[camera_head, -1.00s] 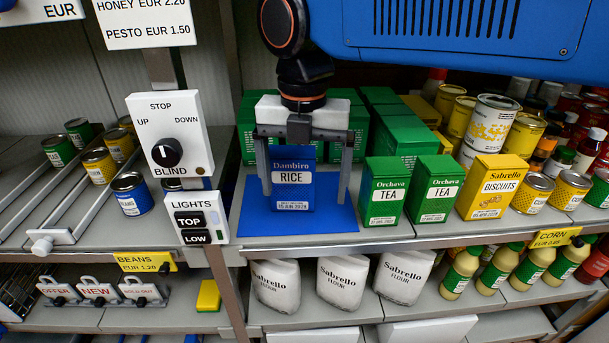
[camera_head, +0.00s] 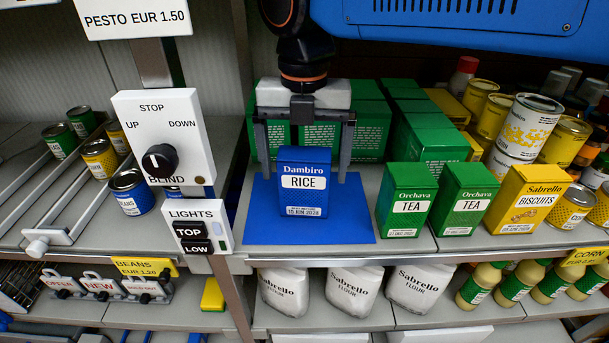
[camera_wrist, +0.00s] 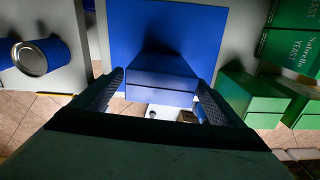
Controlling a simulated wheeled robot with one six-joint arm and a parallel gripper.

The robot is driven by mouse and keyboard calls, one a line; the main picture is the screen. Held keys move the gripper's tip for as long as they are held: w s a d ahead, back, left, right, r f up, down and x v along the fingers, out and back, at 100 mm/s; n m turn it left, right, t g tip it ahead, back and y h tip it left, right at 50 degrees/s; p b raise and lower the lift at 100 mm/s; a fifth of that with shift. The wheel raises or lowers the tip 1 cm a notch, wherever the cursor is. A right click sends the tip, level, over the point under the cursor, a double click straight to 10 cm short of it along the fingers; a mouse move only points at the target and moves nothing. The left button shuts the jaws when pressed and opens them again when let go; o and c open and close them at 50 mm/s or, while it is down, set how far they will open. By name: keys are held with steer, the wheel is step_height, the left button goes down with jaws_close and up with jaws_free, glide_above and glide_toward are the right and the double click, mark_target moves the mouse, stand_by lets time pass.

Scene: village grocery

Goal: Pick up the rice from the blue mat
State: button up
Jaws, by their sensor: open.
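The rice (camera_head: 303,190) is an upright blue box with a white label, standing on the blue mat (camera_head: 260,228) on the shelf. My gripper (camera_head: 304,178) is open, pointing down, with one finger to each side of the box as seen in the head view. The fingertips show higher than the box's base, and the fingers look slightly behind its front face. In the wrist view the box (camera_wrist: 160,78) lies between the two fingers of my gripper (camera_wrist: 160,86), with a gap at each side. Its far side is hidden.
Green tea boxes (camera_head: 408,205) stand right of the mat, beside a yellow biscuits box (camera_head: 525,200). Several green boxes (camera_head: 370,130) stand behind my gripper. The blind switch panel (camera_head: 165,140) is at the left. Flour bags (camera_head: 354,292) are on the shelf below.

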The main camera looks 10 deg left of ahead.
mark_target(304, 193)
steer(key=shift+w+f, duration=0.15)
steer(key=shift+f, duration=1.7)
steer(key=shift+w+f, duration=0.1)
steer(key=shift+f, duration=1.7)
steer(key=c, duration=1.3)
